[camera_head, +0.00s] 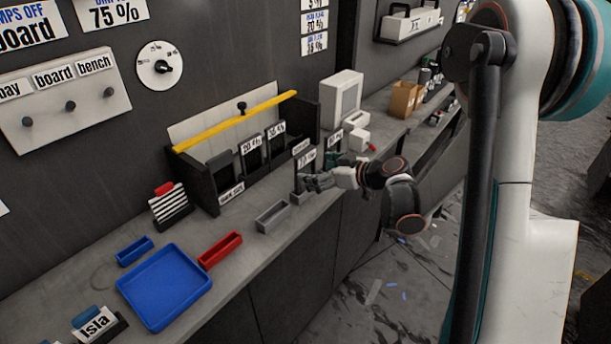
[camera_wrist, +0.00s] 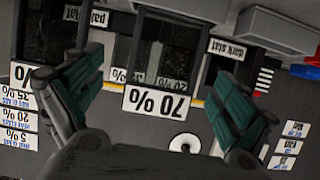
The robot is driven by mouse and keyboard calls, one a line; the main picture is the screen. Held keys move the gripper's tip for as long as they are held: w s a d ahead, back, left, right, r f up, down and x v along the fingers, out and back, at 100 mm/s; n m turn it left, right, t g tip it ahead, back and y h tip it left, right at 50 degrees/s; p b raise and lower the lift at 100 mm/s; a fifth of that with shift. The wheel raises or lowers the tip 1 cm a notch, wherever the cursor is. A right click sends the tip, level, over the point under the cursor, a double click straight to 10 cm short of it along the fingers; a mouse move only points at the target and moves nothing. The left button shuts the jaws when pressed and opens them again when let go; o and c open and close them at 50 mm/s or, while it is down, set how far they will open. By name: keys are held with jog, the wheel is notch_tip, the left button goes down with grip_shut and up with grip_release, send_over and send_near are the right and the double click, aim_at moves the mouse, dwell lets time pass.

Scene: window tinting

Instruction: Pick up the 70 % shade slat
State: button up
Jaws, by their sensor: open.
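The 70 % slat is a dark, glassy upright panel with a white "70 %" label (camera_head: 306,158), standing on the bench at the right end of the rack. In the wrist view, which is upside down, the 70 % slat (camera_wrist: 157,102) is in the middle, its label facing me. My gripper (camera_head: 318,182) is just in front of it. In the wrist view my gripper (camera_wrist: 155,75) is open, with one teal-padded finger on each side of the slat. Gaps show between fingers and label. Contact is not visible.
Other labelled slats (camera_head: 251,146) stand in the dark rack (camera_head: 207,192) with a yellow bar (camera_head: 235,122). A grey tray (camera_head: 272,216), a red tray (camera_head: 220,250) and a blue tray (camera_head: 165,286) lie along the bench. A white box (camera_head: 340,98) stands behind my gripper.

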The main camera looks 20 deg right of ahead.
aim_at(307, 169)
jog(key=b+x, duration=0.1)
jog(key=x, duration=0.3)
jog(key=shift+a, duration=0.35)
jog(key=c, duration=1.2)
jog(key=shift+r, duration=0.2)
